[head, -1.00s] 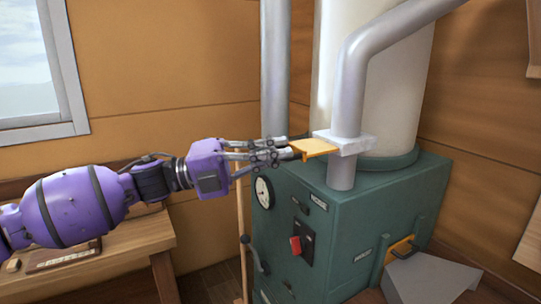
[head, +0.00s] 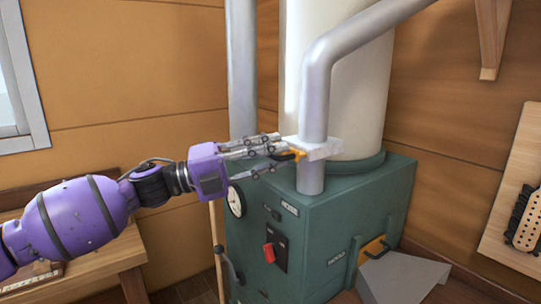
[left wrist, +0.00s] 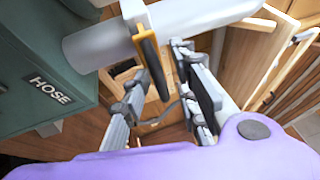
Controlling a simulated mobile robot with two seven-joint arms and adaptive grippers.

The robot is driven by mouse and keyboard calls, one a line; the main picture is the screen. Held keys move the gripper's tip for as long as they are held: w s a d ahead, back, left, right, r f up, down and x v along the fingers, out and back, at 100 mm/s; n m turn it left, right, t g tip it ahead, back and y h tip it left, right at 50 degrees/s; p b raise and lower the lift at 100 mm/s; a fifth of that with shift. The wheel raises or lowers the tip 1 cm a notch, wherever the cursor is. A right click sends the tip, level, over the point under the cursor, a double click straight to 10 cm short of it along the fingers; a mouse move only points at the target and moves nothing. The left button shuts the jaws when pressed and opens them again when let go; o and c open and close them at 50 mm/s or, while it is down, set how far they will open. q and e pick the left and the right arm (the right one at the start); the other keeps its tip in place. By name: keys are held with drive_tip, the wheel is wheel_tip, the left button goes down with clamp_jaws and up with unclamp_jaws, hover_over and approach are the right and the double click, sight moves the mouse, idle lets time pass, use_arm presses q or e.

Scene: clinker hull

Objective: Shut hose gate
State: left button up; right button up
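The hose gate is an orange-yellow plate (head: 291,155) set in a pale collar (head: 325,149) around the grey pipe above the green machine. Only a short stretch of it stands out from the collar's left side. My left gripper (head: 285,153) is at that edge, its fingers spread apart. In the left wrist view the gate's edge (left wrist: 152,66) shows beside the left-hand finger, with a clear gap to the other finger of the gripper (left wrist: 160,70). Contact is hard to tell. My right gripper is not in view.
The green machine (head: 330,230) has a dial, a red switch (head: 269,252) and a HOSE label (left wrist: 50,89). A wooden bench (head: 100,270) stands at the left.

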use_arm(q)
drive_tip(key=v, duration=1.2)
